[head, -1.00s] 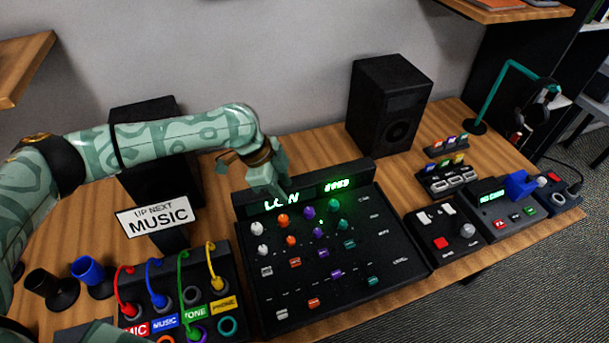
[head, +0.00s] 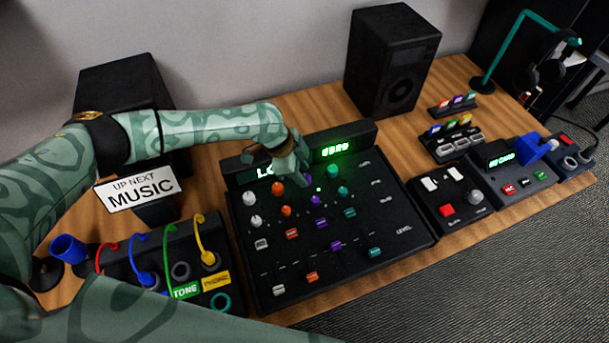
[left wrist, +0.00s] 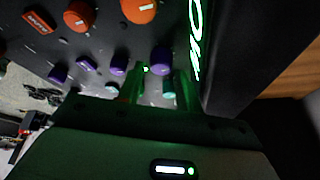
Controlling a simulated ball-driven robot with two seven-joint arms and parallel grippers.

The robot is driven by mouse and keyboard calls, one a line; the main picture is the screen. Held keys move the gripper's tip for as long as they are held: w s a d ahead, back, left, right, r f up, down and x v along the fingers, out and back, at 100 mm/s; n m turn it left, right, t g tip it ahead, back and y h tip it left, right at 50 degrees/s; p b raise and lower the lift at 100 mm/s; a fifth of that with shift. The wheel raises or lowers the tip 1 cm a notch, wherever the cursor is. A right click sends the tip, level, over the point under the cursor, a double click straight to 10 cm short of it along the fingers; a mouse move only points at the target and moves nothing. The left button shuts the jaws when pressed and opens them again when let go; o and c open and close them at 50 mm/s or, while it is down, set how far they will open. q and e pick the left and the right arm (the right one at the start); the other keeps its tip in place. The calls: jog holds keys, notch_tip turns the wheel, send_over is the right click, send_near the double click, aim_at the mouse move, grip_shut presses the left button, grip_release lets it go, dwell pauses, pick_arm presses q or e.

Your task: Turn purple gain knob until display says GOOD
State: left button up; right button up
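The black mixer (head: 385,240) stands on the desk with rows of coloured knobs. The top purple knob (head: 305,180) is partly hidden by my left gripper (head: 299,172), whose fingers point down at it. In the left wrist view the purple knob (left wrist: 161,59) lies between the tips of my left gripper (left wrist: 160,80), with the fingers apart; contact cannot be told. My right gripper is not in view.
A second purple knob (head: 321,198) sits just below the top one, with orange knobs (head: 281,211) to the left and teal knobs (head: 343,192) to the right. A patch box (head: 220,265) with coloured cables stands at the left. Small control boxes (head: 450,200) stand at the right.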

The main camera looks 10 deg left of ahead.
pick_arm(q)
jog(key=shift+x, duration=0.95)
jog(key=shift+r, duration=0.1)
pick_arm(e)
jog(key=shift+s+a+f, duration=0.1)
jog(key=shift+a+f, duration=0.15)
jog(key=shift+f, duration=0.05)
